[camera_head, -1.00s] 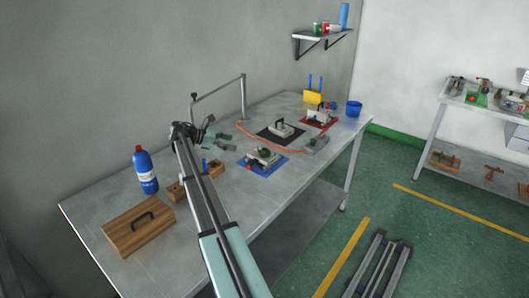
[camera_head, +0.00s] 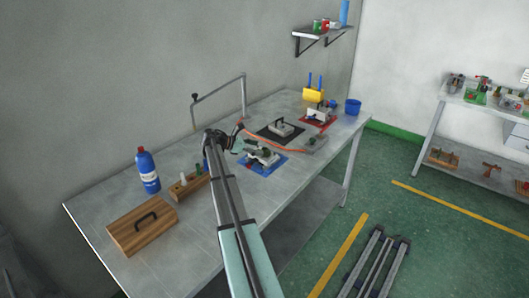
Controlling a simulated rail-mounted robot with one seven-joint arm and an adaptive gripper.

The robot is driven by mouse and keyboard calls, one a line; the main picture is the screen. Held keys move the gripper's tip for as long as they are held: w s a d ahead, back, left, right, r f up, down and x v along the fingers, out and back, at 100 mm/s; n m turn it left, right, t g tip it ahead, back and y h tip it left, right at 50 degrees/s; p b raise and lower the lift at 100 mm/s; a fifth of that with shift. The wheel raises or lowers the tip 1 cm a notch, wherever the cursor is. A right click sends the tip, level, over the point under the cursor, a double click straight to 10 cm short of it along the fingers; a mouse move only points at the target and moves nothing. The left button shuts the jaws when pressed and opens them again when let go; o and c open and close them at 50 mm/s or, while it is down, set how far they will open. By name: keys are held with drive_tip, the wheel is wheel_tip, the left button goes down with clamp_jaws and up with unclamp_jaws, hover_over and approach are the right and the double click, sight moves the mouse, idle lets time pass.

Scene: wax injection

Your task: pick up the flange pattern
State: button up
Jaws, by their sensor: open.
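I cannot tell for sure which small part is the flange pattern. A wooden rack (camera_head: 188,186) on the bench holds a small white piece (camera_head: 183,179) and a green piece (camera_head: 198,170); its right end is close to my arm. A blue mat (camera_head: 263,165) carries a grey metal mould with a small green part (camera_head: 265,152) on top. My gripper (camera_head: 237,146) is open and above the bench, just left of the blue mat in the picture. It is small and partly hidden by my arm, and nothing is visibly held.
A blue bottle (camera_head: 148,172) and a wooden box with a handle (camera_head: 142,224) stand at the left. A black mat (camera_head: 264,131), a red mat (camera_head: 317,126), a yellow device (camera_head: 313,96) and a blue cup (camera_head: 353,107) are farther back. A metal frame (camera_head: 243,93) rises behind my gripper.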

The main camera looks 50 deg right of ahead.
sight(265, 149)
drive_tip(key=p+x, duration=0.1)
drive_tip(key=x, duration=0.3)
drive_tip(key=shift+s+d+f+p, duration=0.1)
drive_tip(key=shift+d+f+p, duration=0.1)
drive_tip(key=shift+p, duration=0.15)
drive_tip(key=shift+a, duration=0.1)
